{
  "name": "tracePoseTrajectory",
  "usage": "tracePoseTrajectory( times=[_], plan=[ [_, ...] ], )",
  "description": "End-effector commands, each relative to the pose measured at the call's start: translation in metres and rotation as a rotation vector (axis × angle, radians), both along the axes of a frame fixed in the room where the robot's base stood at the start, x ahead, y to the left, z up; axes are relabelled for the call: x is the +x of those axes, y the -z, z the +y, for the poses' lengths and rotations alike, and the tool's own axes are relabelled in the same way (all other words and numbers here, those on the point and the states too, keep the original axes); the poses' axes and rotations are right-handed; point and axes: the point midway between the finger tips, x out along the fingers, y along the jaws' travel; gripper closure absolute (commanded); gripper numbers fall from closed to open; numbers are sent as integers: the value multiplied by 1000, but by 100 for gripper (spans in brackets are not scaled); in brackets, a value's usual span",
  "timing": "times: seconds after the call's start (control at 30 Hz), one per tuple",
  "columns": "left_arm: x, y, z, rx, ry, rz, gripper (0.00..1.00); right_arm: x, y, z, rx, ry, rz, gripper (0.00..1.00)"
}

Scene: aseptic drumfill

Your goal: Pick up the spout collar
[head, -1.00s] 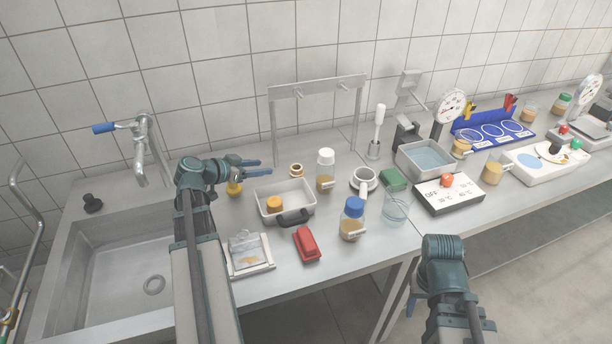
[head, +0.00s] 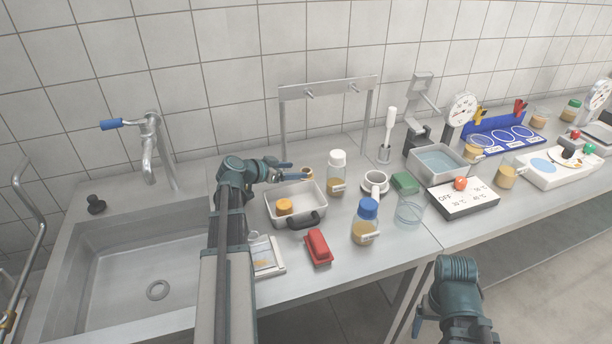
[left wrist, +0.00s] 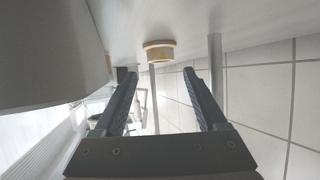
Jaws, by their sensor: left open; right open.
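The spout collar appears to be the small tan ring (head: 308,171) on the bench behind the metal tray. It is partly hidden by my left gripper in the head view. My left gripper (head: 299,171) is open and empty, low over the bench at the collar's left. In the left wrist view the collar (left wrist: 159,51) shows as a tan ring with a wider rim, standing on the bench. It is ahead of the open fingertips (left wrist: 160,73), roughly centred between them and apart from both.
A white-capped bottle (head: 336,174) stands right of the collar. A metal rack (head: 283,120) rises behind it. The sink (head: 130,285) is at the left.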

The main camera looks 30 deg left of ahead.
Motion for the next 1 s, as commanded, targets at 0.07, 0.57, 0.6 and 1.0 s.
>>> tracePoseTrajectory(
  times=[0.07,0.57,0.6,1.0],
  plan=[
    [5,5,-1,0,1,0,26,0,5,0,0,0,0,15],
    [42,26,-12,0,0,0,26,0,26,0,0,0,0,15],
    [42,26,-12,0,0,0,26,0,26,0,0,0,0,15],
    [42,26,-12,0,0,0,93,0,25,0,0,0,0,15]
  ],
)
